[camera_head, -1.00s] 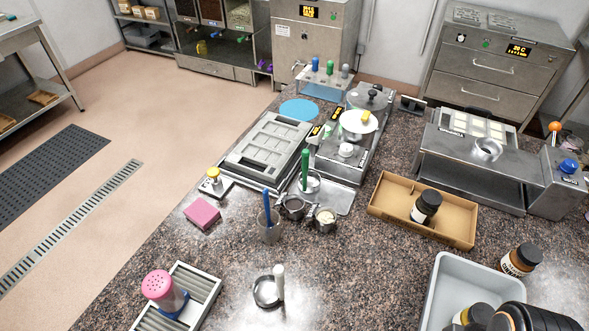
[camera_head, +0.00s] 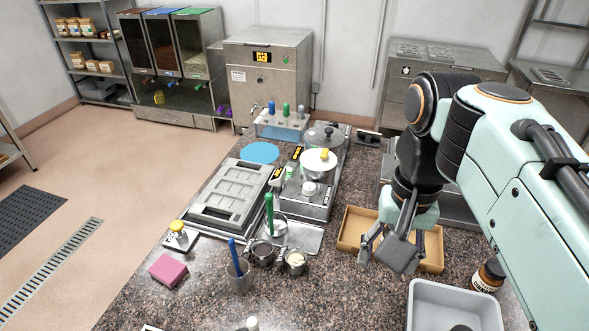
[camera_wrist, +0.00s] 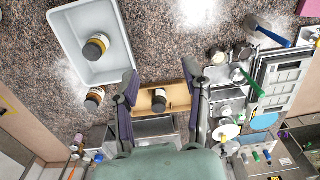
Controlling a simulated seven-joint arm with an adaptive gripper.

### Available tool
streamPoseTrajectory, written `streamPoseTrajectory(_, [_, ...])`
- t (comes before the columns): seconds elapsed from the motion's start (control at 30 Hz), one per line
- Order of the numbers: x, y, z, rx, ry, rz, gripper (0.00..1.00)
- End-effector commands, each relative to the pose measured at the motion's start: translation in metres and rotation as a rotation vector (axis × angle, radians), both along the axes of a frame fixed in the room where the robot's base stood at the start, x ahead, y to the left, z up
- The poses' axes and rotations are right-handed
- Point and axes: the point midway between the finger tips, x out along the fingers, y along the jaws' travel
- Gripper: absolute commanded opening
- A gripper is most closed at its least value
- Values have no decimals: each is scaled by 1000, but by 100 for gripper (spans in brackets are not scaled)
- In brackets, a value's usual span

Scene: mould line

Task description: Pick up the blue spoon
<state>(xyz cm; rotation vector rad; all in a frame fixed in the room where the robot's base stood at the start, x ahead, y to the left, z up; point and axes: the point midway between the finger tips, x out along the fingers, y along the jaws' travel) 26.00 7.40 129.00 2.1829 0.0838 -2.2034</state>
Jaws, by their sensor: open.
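In the wrist view a blue handle (camera_wrist: 272,37) shows slanted at the upper right. My gripper (camera_head: 381,258) is open and points down over the cardboard tray, to the right of the spoon and well apart from it. In the wrist view my gripper (camera_wrist: 160,76) has its fingers spread with nothing held between them.
A green-handled tool (camera_head: 269,212) and small metal pots (camera_head: 262,253) stand just right of the cup. A pink block (camera_head: 168,270) lies to its left. The cardboard tray (camera_head: 349,226) holds a dark jar (camera_wrist: 158,103). A grey tub (camera_head: 414,305) stands front right.

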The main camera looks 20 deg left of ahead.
Motion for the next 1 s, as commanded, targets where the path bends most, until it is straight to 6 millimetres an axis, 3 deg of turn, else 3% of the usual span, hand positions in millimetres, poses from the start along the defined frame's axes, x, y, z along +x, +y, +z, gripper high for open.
streamPoseTrajectory(0.1, [53,58,5,-17,0,-3,46])
streamPoseTrajectory(0.2, [84,110,-1,-23,-5,-19,46])
streamPoseTrajectory(0.4, [105,184,-21,-23,-10,-40,46])
streamPoseTrajectory(0.6, [107,237,-42,-19,-11,-53,46])
streamPoseTrajectory(0.8, [101,275,-63,-14,-8,-61,46])
streamPoseTrajectory(0.9, [97,288,-72,-12,-7,-65,46])
streamPoseTrajectory(1.0, [98,286,-82,-12,-6,-67,46])
